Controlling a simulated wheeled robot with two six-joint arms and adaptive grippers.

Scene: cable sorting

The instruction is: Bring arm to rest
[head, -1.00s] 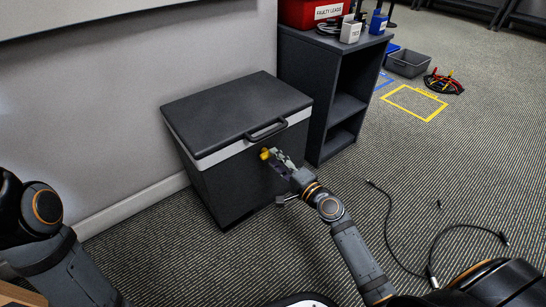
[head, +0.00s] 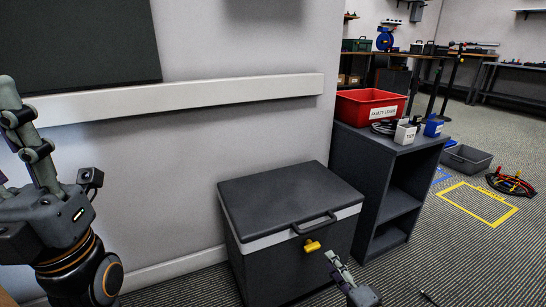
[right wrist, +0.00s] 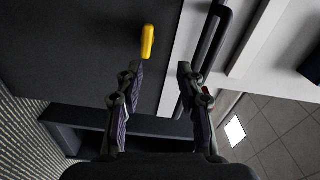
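In the head view my right gripper (head: 340,268) is low in the middle, in front of the dark chest (head: 290,195) and just below right of its yellow latch (head: 312,246). In the right wrist view its two fingers (right wrist: 158,72) are spread with nothing between them. The yellow latch (right wrist: 148,40) shows beyond the left fingertip, apart from it. The chest lid is closed. My left gripper (head: 28,125) points up at the left edge of the head view. It is partly cut off, so its opening cannot be judged.
A dark shelf unit (head: 377,165) stands right of the chest, with a red "FAULTY LEADS" bin (head: 371,107) and small cups on top. A grey tray (head: 467,158), coiled leads (head: 511,183) and a yellow floor outline (head: 478,204) lie beyond. The wall is close behind the chest.

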